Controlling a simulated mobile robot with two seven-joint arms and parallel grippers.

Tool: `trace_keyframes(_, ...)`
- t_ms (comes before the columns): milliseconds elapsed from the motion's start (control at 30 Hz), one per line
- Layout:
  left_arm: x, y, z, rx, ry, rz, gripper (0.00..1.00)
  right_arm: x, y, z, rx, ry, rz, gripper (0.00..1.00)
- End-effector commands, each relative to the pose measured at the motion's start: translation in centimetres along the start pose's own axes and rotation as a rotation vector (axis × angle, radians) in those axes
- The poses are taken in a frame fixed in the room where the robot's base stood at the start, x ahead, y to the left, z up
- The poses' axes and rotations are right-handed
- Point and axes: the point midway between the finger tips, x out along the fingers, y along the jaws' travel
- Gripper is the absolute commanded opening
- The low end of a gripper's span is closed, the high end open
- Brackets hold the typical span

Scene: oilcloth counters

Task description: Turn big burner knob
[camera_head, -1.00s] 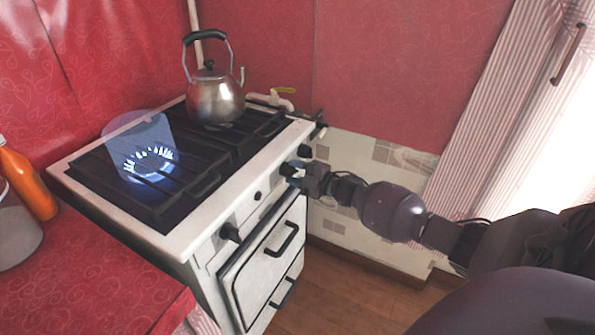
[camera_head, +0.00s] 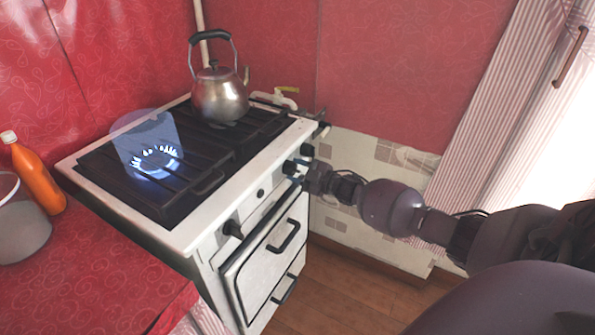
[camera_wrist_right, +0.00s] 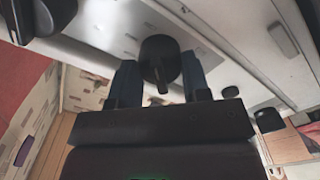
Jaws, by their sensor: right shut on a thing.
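The white stove (camera_head: 213,226) has black knobs along its front panel. My right gripper (camera_head: 299,176) is at the panel's right part, shut on one black knob (camera_wrist_right: 160,58). The right wrist view shows the two dark blue fingers (camera_wrist_right: 161,76) on either side of that round knob, with its pointer ridge facing down. Another knob (camera_head: 306,150) lies just beyond the gripper, and one more knob (camera_head: 232,229) is at the panel's left part. A burner with a blue flame (camera_head: 156,160) is lit on the left of the hob. My left gripper is out of view.
A steel kettle (camera_head: 220,95) stands at the back right of the hob. Oven door handles (camera_head: 283,236) stick out below the panel. An orange bottle (camera_head: 38,180) and a grey pot (camera_head: 20,225) stand on the red counter (camera_head: 90,270) at left.

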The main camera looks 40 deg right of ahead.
Motion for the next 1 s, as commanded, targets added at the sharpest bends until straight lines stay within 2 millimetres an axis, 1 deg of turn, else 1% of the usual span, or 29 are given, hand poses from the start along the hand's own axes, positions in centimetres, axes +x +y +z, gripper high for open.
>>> trace_keyframes(167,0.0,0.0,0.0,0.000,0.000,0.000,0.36,0.0,-0.1,0.0,0.002,0.000,-0.001,0.20)
trace_keyframes(200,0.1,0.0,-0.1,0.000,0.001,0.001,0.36,0.0,-0.1,0.0,0.002,0.000,0.000,0.46)
trace_keyframes(333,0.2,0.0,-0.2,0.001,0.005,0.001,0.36,0.0,-0.1,0.0,0.001,0.000,0.000,0.66)
trace_keyframes(367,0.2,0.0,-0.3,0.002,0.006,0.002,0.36,0.0,0.0,0.0,0.001,0.000,0.000,0.69)
trace_keyframes(633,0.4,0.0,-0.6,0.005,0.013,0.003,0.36,-0.1,0.0,0.0,0.000,0.000,0.000,0.69)
trace_keyframes(733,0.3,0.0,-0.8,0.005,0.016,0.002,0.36,-0.6,0.0,0.0,-0.001,0.000,0.000,0.69)
trace_keyframes(867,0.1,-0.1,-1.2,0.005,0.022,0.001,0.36,-2.0,0.1,-0.1,-0.001,0.000,0.000,0.69)
trace_keyframes(1000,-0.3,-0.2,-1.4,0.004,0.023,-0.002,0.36,-4.4,0.2,-0.1,-0.001,0.000,0.001,0.69)
